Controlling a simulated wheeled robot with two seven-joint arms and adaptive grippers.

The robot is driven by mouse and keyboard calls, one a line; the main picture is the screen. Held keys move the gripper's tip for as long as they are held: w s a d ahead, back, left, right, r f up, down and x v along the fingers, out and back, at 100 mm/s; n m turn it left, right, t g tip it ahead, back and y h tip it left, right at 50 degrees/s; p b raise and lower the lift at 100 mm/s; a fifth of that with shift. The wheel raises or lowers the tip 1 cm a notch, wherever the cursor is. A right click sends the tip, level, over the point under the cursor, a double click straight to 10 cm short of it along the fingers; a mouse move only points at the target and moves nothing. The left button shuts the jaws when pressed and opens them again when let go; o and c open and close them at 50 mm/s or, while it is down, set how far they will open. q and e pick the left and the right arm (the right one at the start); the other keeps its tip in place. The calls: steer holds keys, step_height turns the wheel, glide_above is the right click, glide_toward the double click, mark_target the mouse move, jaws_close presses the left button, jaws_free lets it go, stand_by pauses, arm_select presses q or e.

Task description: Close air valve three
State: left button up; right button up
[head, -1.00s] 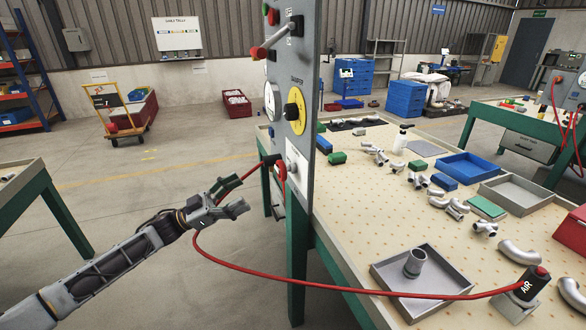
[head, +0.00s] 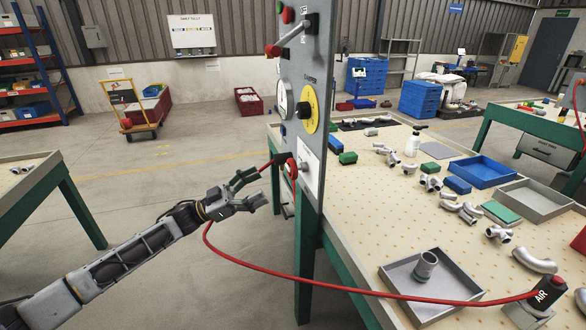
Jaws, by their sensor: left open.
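A grey upright control panel (head: 312,70) stands at the near left end of the workbench. Near its top is a lever (head: 288,37) with a red tip, set at a slant. Below are a round gauge (head: 283,100) and a yellow disc with a black knob (head: 308,108). Lower down, a red hose (head: 240,264) meets the panel beside a small dark fitting (head: 290,157). I cannot read any valve number. My left gripper (head: 261,188) is open and empty, just left of the panel's lower part, with the hose near its fingers. My right gripper is out of view.
The perforated workbench top (head: 375,200) lies right of the panel, with metal pipe fittings, a blue tray (head: 482,171) and a grey tray (head: 405,278) holding a pipe piece. The hose runs to a block marked AIR (head: 535,300).

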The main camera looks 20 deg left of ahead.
mark_target(289, 170)
arm_select(q)
steer(key=shift+x, duration=5.7)
steer(key=shift+c, duration=0.3)
steer(key=c, duration=1)
